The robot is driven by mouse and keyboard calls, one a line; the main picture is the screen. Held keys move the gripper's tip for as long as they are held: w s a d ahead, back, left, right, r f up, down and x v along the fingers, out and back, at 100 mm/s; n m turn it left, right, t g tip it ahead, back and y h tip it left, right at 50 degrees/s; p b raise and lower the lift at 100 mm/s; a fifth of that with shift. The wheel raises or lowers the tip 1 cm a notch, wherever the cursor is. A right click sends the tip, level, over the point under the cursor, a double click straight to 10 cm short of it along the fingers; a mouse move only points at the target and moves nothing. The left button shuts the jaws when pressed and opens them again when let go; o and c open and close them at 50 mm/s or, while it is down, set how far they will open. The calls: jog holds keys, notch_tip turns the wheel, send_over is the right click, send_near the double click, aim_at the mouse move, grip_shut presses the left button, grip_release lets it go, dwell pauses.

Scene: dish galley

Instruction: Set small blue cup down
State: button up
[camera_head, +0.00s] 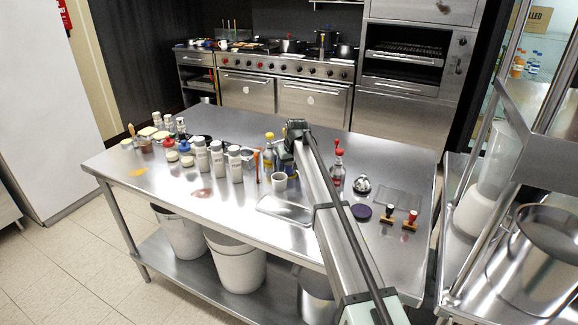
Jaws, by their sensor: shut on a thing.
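A small pale cup (279,183) is at the middle of the steel table, directly below the end of my arm. It stands upright and looks whitish rather than clearly blue from here. My gripper (282,168) points down at it and is shut on it; the fingertips are small and partly hidden by my own arm. I cannot tell whether the cup's base touches the steel table (215,127) or hangs just above it.
White shaker bottles (218,159) stand left of the cup. A shallow steel tray (285,210) lies in front.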

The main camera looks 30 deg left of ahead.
jog(key=shift+f, duration=0.1)
jog(key=o, duration=1.1)
jog(key=v, duration=1.2)
